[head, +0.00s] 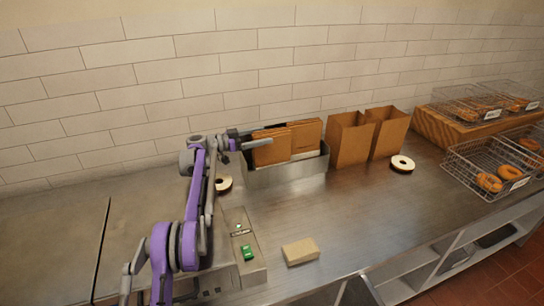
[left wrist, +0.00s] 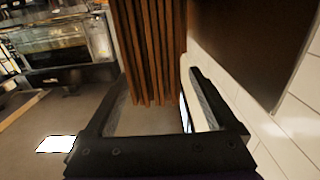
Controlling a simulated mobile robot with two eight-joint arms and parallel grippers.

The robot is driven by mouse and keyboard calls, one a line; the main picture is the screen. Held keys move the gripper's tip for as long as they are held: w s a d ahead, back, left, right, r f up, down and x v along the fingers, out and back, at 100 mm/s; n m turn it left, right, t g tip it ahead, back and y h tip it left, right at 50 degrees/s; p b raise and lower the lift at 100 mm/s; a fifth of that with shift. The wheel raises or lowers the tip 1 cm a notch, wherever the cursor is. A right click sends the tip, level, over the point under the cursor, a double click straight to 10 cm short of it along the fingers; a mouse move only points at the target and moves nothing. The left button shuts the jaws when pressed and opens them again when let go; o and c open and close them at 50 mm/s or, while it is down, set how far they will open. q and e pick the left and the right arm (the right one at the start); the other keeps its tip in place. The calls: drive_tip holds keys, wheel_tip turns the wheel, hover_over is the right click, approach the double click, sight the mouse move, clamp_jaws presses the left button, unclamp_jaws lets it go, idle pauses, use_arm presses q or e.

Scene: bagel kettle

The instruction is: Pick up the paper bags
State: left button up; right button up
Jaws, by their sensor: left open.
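Brown folded paper bags (head: 271,147) stand upright in a metal holder (head: 288,171) against the back of the counter. A second stack of folded bags (head: 306,137) stands beside them in the same holder. My left gripper (head: 256,143) is open at the left end of the holder, close to the bags. In the left wrist view, the bags' layered edges (left wrist: 148,50) show between and just beyond the fingertips of the left gripper (left wrist: 160,82). I cannot tell whether the fingers touch them. My right gripper is not in view.
Two opened paper bags (head: 349,140) stand right of the holder. Tape rolls (head: 402,164) (head: 223,184) lie on either side. A tan box (head: 300,251) sits near the front edge. Wire baskets of bagels (head: 490,166) stand at right. The tiled wall is close behind.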

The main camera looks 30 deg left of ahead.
sight(272, 132)
use_arm(q)
drive_tip(key=x, duration=0.4)
drive_tip(key=shift+s+r, duration=0.15)
drive_tip(key=shift+w+d, duration=0.15)
drive_tip(key=shift+w, duration=0.1)
drive_tip(key=shift+s, duration=0.15)
drive_tip(key=c, duration=0.5)
clamp_jaws()
